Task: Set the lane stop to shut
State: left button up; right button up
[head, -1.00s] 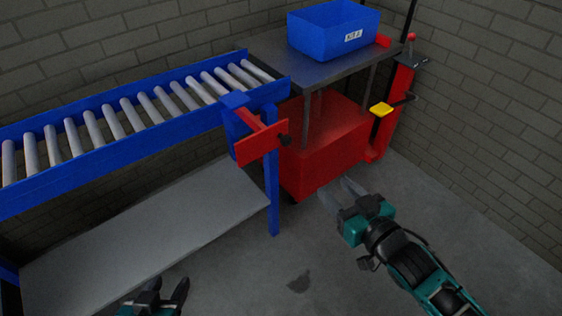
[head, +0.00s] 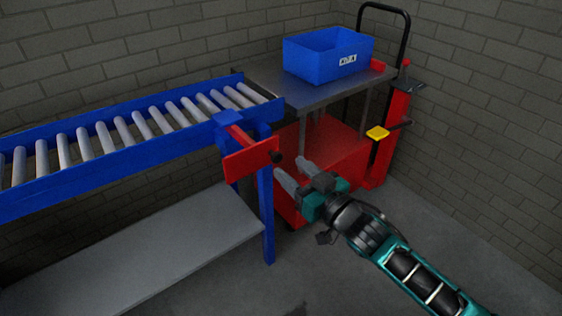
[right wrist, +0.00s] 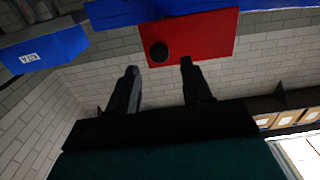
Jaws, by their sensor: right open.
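The lane stop is a red plate (head: 250,160) on a blue bracket at the right end of the roller conveyor (head: 130,130). A red bar joins the plate to the bracket. A black knob (head: 277,157) sits at the plate's right edge. My right gripper (head: 288,167) is open and empty, its fingertips just short of the knob. In the right wrist view, the red plate (right wrist: 207,36) and knob (right wrist: 159,51) lie ahead of the two fingertips (right wrist: 159,66), with the knob between their lines. Contact is not visible. My left gripper is out of view.
A blue bin (head: 327,58) with a label stands on the grey top of a red cart (head: 330,150) behind the conveyor's end. A yellow pedal-like part (head: 377,133) sits on a red post. A grey shelf (head: 150,262) lies below the conveyor. Brick walls close the corner.

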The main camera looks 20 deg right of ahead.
aim_at(278, 158)
jog(key=shift+x, duration=2.4)
jog(key=shift+c, duration=0.3)
grip_shut()
